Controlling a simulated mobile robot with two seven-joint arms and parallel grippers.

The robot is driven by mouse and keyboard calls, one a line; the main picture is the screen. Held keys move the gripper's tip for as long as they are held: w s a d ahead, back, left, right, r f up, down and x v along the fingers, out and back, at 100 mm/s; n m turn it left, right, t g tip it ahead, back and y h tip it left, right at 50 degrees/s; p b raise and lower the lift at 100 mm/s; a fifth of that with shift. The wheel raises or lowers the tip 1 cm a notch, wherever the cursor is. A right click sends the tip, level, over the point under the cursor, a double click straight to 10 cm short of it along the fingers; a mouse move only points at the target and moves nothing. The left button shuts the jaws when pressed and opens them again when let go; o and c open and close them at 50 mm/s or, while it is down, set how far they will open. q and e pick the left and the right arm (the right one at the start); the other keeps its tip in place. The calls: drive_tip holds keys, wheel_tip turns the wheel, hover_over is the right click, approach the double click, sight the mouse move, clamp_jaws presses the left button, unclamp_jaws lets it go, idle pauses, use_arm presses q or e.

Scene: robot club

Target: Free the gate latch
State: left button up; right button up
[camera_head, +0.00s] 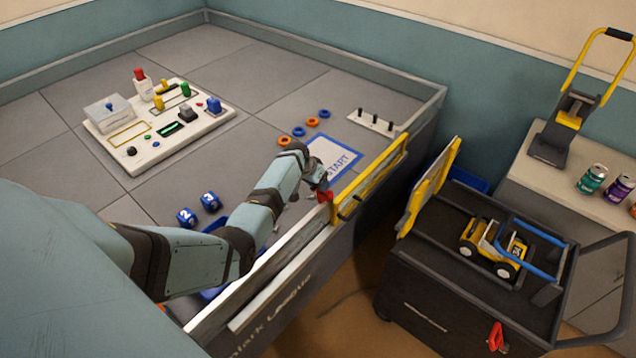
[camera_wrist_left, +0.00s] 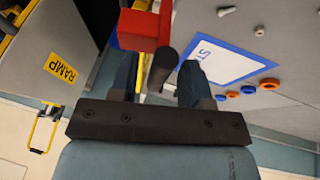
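The gate latch (camera_head: 326,195) is a small red piece on top of the arena wall, at the near end of the yellow-framed gate (camera_head: 384,172). In the left wrist view the red latch block (camera_wrist_left: 140,30) shows with a dark round pin (camera_wrist_left: 162,68) beside it. My left gripper (camera_head: 319,182) is at the latch. In the wrist view its fingers (camera_wrist_left: 160,82) are apart, with the pin between them and the red block just past the tips. Whether a finger touches the pin I cannot tell. My right gripper is not in view.
The dark cart (camera_head: 410,285) outside the wall carries a yellow-black vehicle (camera_head: 490,247) and a yellow-edged ramp board (camera_head: 430,190). Inside the arena are a blue-bordered START mat (camera_head: 335,157), orange and blue rings, numbered blue cubes (camera_head: 187,216) and a control board (camera_head: 120,155).

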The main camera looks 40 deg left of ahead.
use_arm(q)
drive_tip(key=v, duration=1.3)
drive_tip(key=shift+r, duration=0.35)
drive_tip(key=shift+s+a, duration=0.1)
drive_tip(key=shift+s, duration=0.05)
drive_tip(key=s+d+f+m+t+y, duration=0.1)
drive_tip(key=s+d+f, duration=0.3)
drive_tip(key=s+d, duration=0.25)
drive_tip(key=s+d+f+t, duration=0.2)
drive_tip(key=s+d+f, duration=0.25)
drive_tip(key=s, duration=0.35)
drive_tip(key=s+d+f+m+t+y, duration=0.1)
drive_tip(key=s+d+f, duration=0.2)
drive_tip(key=s+d, duration=0.4)
drive_tip(key=s+d+r+t+h, duration=0.2)
drive_tip(key=s+d+r, duration=0.2)
drive_tip(key=s+d, duration=0.6)
drive_tip(key=shift+s+d+m+t+h, duration=0.25)
drive_tip(key=shift+s+m+t+h, duration=0.05)
drive_tip(key=shift+s+h, duration=0.15)
drive_tip(key=shift+f, duration=0.1)
